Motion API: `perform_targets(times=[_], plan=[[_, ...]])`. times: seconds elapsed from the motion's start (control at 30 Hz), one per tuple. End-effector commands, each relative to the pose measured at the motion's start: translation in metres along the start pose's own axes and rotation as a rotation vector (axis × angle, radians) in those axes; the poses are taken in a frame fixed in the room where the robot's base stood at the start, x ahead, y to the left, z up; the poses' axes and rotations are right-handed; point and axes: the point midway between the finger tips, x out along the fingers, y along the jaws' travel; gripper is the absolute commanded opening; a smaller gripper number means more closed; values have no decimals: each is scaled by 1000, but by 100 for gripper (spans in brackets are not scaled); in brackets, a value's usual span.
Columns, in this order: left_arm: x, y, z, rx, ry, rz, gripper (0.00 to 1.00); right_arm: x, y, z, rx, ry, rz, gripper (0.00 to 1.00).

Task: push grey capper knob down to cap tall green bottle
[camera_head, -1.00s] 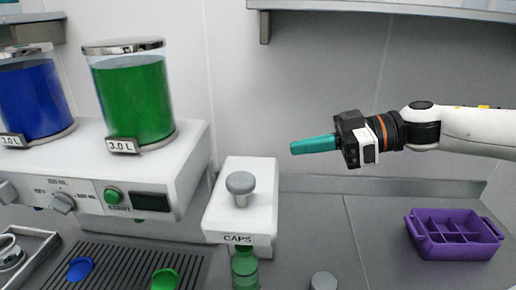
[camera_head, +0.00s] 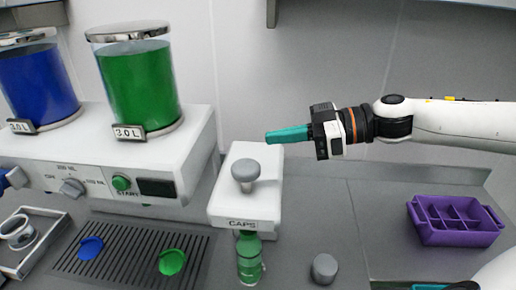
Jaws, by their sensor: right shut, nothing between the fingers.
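The grey capper knob (camera_head: 245,170) stands up on top of the white capper box (camera_head: 262,203) marked CAPS. The green bottle (camera_head: 249,262) stands upright at the front of the capper; its top is close under the box edge, and I cannot tell whether it has a cap. My right gripper (camera_head: 268,137) reaches in from the right with its teal fingers shut and empty. The fingertips point left and appear above and slightly right of the knob, apart from it. My left gripper is not in view.
Left of the capper stands a white dispenser (camera_head: 200,150) with blue and green tanks. A blue disc (camera_head: 91,248) and a green disc (camera_head: 172,262) lie on the slatted grate. A grey cylinder (camera_head: 324,268) stands right of the bottle. A purple divided crate (camera_head: 455,238) sits at right.

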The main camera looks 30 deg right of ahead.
Motion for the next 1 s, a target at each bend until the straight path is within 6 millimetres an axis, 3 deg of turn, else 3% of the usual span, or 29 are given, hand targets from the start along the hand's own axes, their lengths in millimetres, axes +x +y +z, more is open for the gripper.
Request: perform_targets(times=[0.17,0.57,0.8,1.0], plan=[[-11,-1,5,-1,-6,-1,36,19,0,1,4,1,1,0],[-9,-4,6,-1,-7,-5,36,46,-1,-2,2,3,-2,0],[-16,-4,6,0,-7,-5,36,53,-1,-32,3,0,-3,0],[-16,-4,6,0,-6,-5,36,54,-1,-39,0,0,-3,0]])
